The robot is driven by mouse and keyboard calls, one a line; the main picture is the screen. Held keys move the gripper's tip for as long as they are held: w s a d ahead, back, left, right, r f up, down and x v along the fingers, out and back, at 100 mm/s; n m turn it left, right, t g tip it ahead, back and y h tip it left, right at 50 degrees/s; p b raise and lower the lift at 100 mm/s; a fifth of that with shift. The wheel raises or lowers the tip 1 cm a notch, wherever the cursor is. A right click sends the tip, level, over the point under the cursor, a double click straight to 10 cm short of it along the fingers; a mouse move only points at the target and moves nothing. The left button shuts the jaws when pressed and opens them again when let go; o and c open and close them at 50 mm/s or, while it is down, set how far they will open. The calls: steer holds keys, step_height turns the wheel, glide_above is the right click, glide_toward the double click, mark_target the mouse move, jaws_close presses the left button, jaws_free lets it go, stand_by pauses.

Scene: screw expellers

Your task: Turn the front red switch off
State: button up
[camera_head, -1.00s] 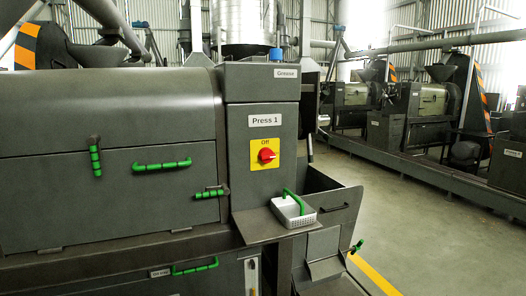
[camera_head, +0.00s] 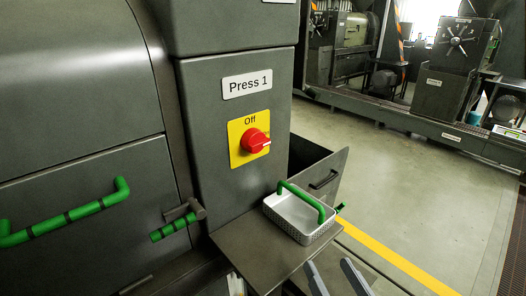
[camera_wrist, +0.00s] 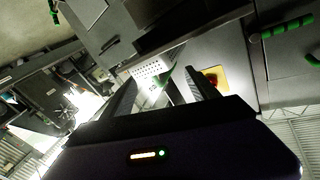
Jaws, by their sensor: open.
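The red rotary switch (camera_head: 256,141) sits on a yellow plate (camera_head: 237,152) on the grey front of Press 1. Its handle lies roughly sideways, with its pale mark toward the right, while the label "Off" is above it. In the wrist view the switch (camera_wrist: 213,80) shows partly behind the right finger. My gripper (camera_head: 330,264) is open and empty at the bottom of the head view, below and to the right of the switch and apart from it. Its two fingers (camera_wrist: 160,80) also show in the wrist view.
A white perforated basket (camera_head: 300,222) with a green handle stands on a grey shelf (camera_head: 262,256) below the switch. Green handles (camera_head: 70,212) stick out from the press at left. An open grey bin (camera_head: 325,178) is behind the basket. Floor at right is clear.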

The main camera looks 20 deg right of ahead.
steer(key=w+d+r+t, duration=0.1)
steer(key=w+d+r, duration=0.1)
steer(key=w+r, duration=0.45)
steer(key=n+g+y+p, duration=0.2)
steer(key=n+y, duration=0.5)
steer(key=y, duration=0.2)
glide_toward(263, 147)
steer(key=x, duration=0.3)
steer(key=p+x, duration=0.1)
steer(key=x, duration=0.5)
steer(key=shift+w+a+r+p, duration=0.1)
steer(key=shift+w+a+p, duration=0.1)
steer(key=shift+w+p, duration=0.15)
steer(key=c, duration=1.3)
